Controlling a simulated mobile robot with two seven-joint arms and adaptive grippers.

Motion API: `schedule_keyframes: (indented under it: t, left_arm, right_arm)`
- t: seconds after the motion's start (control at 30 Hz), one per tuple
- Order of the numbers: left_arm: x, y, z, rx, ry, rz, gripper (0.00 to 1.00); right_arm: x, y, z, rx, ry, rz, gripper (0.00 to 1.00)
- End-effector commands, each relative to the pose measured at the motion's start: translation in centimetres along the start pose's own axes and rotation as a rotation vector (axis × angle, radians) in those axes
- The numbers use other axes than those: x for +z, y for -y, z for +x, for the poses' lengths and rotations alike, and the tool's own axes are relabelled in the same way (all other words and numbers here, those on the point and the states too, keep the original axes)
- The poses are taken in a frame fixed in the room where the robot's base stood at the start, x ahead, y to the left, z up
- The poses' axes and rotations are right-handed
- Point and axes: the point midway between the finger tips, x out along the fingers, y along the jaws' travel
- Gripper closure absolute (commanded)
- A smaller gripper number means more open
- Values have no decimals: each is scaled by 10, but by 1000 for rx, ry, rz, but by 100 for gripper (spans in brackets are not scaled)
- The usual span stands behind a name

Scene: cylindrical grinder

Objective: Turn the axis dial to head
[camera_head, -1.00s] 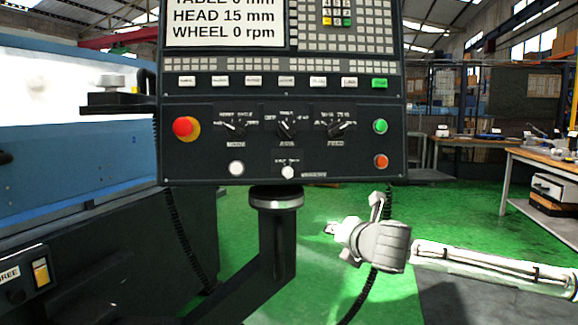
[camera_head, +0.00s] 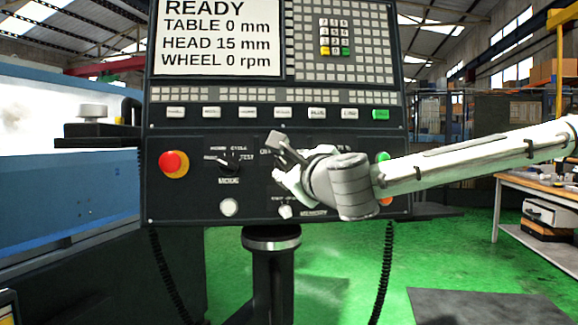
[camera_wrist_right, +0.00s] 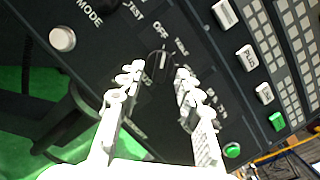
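In the right wrist view the dark axis dial (camera_wrist_right: 158,62) lies between and just beyond the two pale fingertips of my right gripper (camera_wrist_right: 159,78). The fingers are spread on either side of it, and I cannot tell whether they touch it. The dial's pointer setting is unclear. The mode dial (camera_head: 229,163) is left of my gripper. My left gripper is not in view.
The screen (camera_head: 222,40) reads READY, TABLE 0 mm, HEAD 15 mm, WHEEL 0 rpm. A red emergency button (camera_head: 173,164) and a white button (camera_head: 229,208) are on the panel's left. A white-tipped switch (camera_head: 285,212) is below my gripper. My arm covers the feed dial.

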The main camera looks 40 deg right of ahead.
Motion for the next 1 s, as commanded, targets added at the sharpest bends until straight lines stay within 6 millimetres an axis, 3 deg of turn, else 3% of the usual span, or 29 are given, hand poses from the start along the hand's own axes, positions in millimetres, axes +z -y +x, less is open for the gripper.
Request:
schedule_keyframes:
  t: [0.2, 0.47, 0.73, 1.0]
  left_arm:
    - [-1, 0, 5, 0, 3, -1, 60]
    - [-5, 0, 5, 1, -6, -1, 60]
    - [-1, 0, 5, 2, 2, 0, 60]
    - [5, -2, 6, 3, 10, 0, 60]
  right_arm:
    - [0, 0, 18, 0, 0, 1, 66]
    - [0, 0, 19, 0, 1, 2, 66]
    - [0, 0, 19, 0, 1, 2, 99]
    - [0, 0, 19, -1, 1, 6, 100]
